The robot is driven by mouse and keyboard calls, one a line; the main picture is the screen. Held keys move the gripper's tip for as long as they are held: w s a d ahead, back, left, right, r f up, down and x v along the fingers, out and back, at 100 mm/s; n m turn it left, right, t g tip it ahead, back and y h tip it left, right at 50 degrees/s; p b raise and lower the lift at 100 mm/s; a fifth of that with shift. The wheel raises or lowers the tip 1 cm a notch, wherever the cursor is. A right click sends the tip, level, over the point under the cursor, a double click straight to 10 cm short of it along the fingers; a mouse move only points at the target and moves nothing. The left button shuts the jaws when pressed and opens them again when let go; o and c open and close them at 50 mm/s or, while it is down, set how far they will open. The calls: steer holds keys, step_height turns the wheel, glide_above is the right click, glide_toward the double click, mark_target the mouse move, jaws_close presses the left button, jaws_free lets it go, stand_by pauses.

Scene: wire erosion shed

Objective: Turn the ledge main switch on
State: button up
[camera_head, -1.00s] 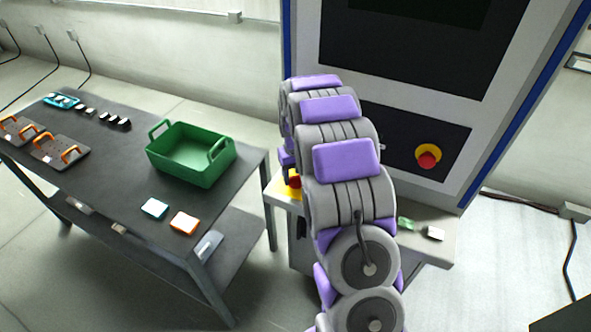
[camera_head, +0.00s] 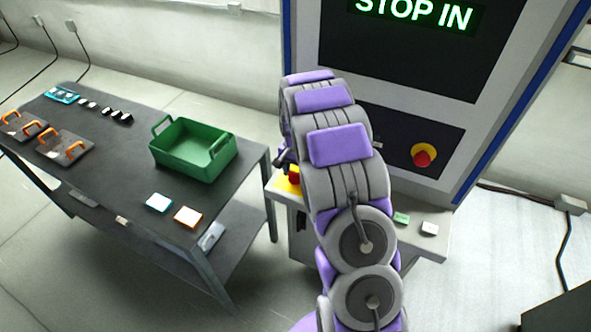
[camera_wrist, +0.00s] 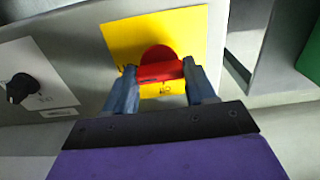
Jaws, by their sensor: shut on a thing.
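The main switch is a red rotary handle (camera_wrist: 160,70) on a square yellow plate (camera_wrist: 185,28) in the wrist view. My gripper (camera_wrist: 160,82) has its two fingers on either side of the handle's bar and is shut on it. The bar lies roughly level across that picture. Small dark marks show on the plate, partly hidden and too small to read surely. In the head view the yellow and red switch (camera_head: 294,175) shows on the ledge's left end, partly behind my arm.
A black knob (camera_wrist: 20,88) on a white plate sits beside the switch. The dark table (camera_head: 100,165) at left holds a green crate (camera_head: 185,165).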

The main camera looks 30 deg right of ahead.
steer(key=shift+w+r, duration=0.15)
stand_by(0.4)
steer(key=o, duration=1)
steer(key=shift+o, duration=0.2)
step_height(320, 180, up, 17)
steer(key=p, duration=0.1)
